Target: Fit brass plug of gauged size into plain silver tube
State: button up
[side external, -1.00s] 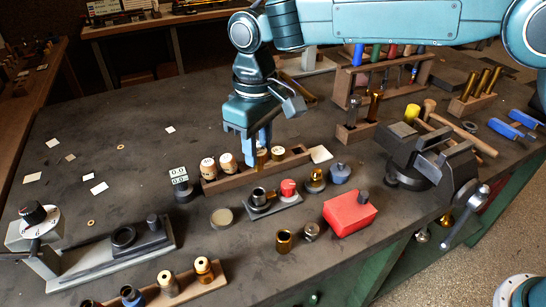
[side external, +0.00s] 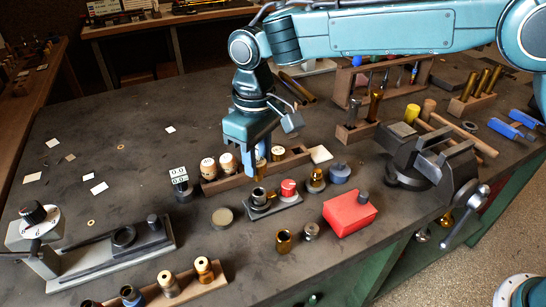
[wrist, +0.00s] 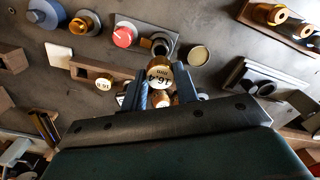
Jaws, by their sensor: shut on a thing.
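My gripper (side external: 257,166) is shut on a brass plug, whose pale, numbered top (wrist: 165,77) shows between the fingers in the wrist view; the number is upside down and hard to read. In the side view the fingers mostly hide the held plug, in front of the plug rack (side external: 238,181). Other numbered plugs (side external: 208,168) stand in the rack. A dark grey, open-topped tube (side external: 259,195) stands upright in a small fixture with a red knob (side external: 288,187), just in front of my gripper. It also shows beyond the held plug in the wrist view (wrist: 160,44). I cannot tell whether it is the plain silver tube.
A front rack (side external: 214,280) holds several tubes. A dial gauge (side external: 40,225) stands at left, a small display block (side external: 180,184) beside the plug rack. A red block (side external: 349,212) and a vise (side external: 432,160) are at right. The bench's back left is mostly clear.

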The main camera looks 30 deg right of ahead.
aim_at(258, 179)
jog(key=shift+f, duration=1.25)
jog(key=shift+f, duration=1.85)
dwell(0.8)
jog(key=o, duration=1.4)
jog(key=shift+r, duration=0.15)
jog(key=shift+r, duration=3.35)
